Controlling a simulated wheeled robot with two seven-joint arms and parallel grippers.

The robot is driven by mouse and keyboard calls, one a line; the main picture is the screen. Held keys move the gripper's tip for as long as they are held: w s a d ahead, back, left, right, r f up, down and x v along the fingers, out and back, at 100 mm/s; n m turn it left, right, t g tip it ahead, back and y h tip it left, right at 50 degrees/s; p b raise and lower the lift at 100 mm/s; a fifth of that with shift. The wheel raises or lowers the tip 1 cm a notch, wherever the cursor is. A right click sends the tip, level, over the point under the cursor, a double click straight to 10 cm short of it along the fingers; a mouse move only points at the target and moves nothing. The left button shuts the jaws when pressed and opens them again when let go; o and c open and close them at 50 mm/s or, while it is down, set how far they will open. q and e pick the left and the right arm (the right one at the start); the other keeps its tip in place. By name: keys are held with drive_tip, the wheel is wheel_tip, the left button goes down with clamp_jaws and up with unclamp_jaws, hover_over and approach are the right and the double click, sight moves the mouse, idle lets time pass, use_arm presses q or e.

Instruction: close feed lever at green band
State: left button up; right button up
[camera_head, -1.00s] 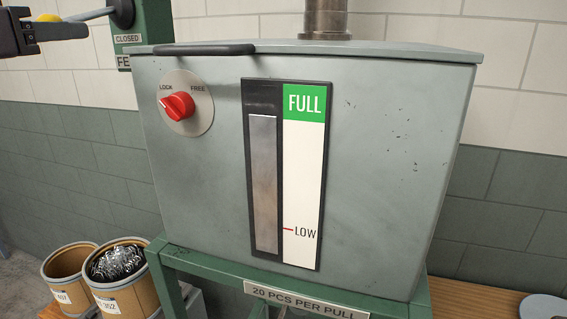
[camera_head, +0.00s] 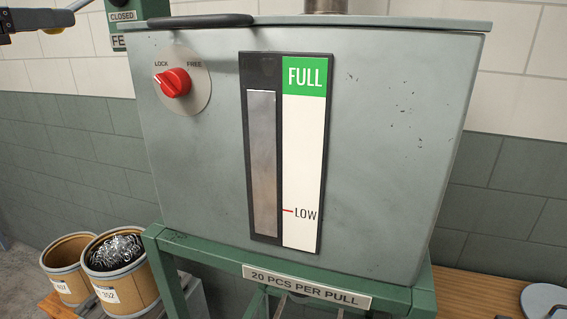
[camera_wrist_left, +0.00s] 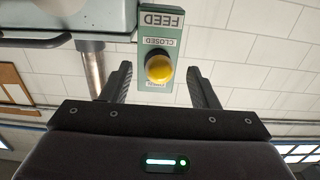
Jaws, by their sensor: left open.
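The feed lever's yellow knob (camera_wrist_left: 159,68) sits between the fingers of my open left gripper (camera_wrist_left: 160,82) in the left wrist view; contact cannot be told. Behind it is a green plate marked FEED and CLOSED (camera_wrist_left: 161,40). The gauge (camera_head: 264,150) on the hopper front has a green FULL band (camera_head: 304,77). The grey fill column (camera_head: 262,160) reaches level with the lower part of that band. My right gripper is not in view.
The grey hopper (camera_head: 380,130) stands on a green frame (camera_head: 190,248) with a 20 PCS PER PULL label. A red LOCK/FREE knob (camera_head: 175,83) is on its front. Two drums, one holding metal springs (camera_head: 117,252), stand below left.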

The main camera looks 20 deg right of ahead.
use_arm(q)
drive_tip(key=shift+r+b+v, duration=0.15)
drive_tip(key=shift+b+v, duration=0.05)
drive_tip(key=shift+v, duration=1.25)
drive_tip(key=shift+r+b+v, duration=0.15)
drive_tip(key=shift+r+v, duration=0.05)
drive_tip(key=shift+v, duration=1.25)
drive_tip(key=shift+w+d, duration=0.1)
